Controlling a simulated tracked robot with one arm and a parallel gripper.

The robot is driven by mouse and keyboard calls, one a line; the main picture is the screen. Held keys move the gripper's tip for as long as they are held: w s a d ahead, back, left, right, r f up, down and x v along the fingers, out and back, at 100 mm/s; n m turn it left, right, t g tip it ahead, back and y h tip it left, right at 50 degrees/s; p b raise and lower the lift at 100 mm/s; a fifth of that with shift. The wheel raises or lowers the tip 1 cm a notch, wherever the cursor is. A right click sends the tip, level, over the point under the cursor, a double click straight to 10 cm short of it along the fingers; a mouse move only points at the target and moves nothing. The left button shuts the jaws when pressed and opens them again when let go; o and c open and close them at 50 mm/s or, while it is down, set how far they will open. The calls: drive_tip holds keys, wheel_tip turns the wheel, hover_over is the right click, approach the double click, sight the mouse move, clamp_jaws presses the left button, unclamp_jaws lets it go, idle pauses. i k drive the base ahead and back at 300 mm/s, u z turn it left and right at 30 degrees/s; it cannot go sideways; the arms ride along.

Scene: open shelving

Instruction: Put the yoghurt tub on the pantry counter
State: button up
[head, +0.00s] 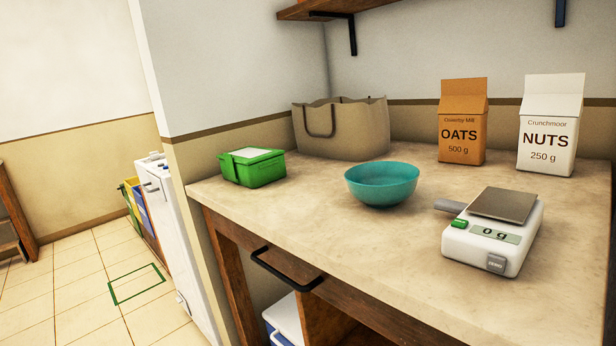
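The pantry counter (310,215) has a pale stone-like top and a wooden front, and fills the middle and right of the view. I see nothing that I can clearly tell is the yoghurt tub. A green box (253,168) with a whitish panel on top sits at the counter's left end; I cannot tell what it holds. My gripper does not show in this view.
On the counter are a teal bowl (382,186), a beige bag (342,130), an oats carton (462,124), a nuts carton (548,128) and a scale (492,236) reading 0 g. The front strip is clear. A shelf (330,8) hangs above; open tiled floor lies left.

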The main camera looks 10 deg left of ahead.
sight(294, 196)
drive_tip(key=u, duration=0.5)
drive_tip(key=i, duration=1.2)
drive_tip(key=u, duration=0.55)
drive_tip(key=i, duration=0.75)
drive_tip(key=z, duration=0.15)
